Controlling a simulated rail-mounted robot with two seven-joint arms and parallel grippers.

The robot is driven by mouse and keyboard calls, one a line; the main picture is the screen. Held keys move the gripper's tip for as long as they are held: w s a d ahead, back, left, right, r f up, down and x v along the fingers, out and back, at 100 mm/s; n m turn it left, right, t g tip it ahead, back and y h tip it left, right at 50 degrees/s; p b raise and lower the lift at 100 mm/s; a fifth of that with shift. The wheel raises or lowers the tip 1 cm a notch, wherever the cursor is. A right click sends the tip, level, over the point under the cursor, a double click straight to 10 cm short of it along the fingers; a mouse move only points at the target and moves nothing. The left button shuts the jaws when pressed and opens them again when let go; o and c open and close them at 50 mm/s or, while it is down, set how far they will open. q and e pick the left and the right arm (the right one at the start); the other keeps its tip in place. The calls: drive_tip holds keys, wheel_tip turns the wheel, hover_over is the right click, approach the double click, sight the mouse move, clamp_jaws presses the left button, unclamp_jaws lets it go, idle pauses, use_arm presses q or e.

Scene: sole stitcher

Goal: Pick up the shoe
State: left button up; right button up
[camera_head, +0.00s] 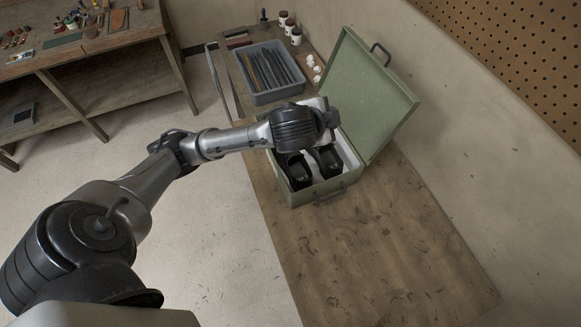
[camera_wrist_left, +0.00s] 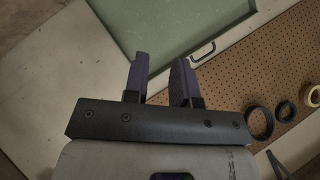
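Two black shoes (camera_head: 295,171) (camera_head: 329,158) appear to lie side by side in the white lining of an open green case (camera_head: 320,193). My left arm crosses in from the left, and its wrist hangs over the far part of the case, hiding some of the contents. In the left wrist view my left gripper (camera_wrist_left: 160,62) has its two dark purple fingers apart with nothing between them. The shoes do not show in that view. My right gripper is in neither view.
The case stands on a wooden table (camera_head: 395,250) with its lid (camera_head: 372,95) raised toward the wall. Behind it are a grey tray (camera_head: 252,88) of dark strips and several jars (camera_head: 290,27). A pegboard (camera_head: 500,55) hangs right. The table's near part is clear.

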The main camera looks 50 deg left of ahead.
use_arm(q)
drive_tip(key=w+a+f+n+g+y+b, duration=0.1)
drive_tip(key=w+a+f+g+b, duration=0.1)
drive_tip(key=a+f, duration=0.25)
drive_tip(key=n+g+h, duration=0.4)
drive_tip(key=n+g, duration=0.4)
drive_tip(key=n, duration=1.1)
hover_over(289, 170)
wheel_tip(289, 170, down, 10)
drive_tip(key=f, duration=0.1)
wheel_tip(289, 170, down, 7)
drive_tip(key=shift+w+d+r+b, duration=0.1)
drive_tip(key=shift+b, duration=0.55)
drive_tip(key=shift+f+b, duration=0.45)
drive_tip(key=shift+f, duration=2.7)
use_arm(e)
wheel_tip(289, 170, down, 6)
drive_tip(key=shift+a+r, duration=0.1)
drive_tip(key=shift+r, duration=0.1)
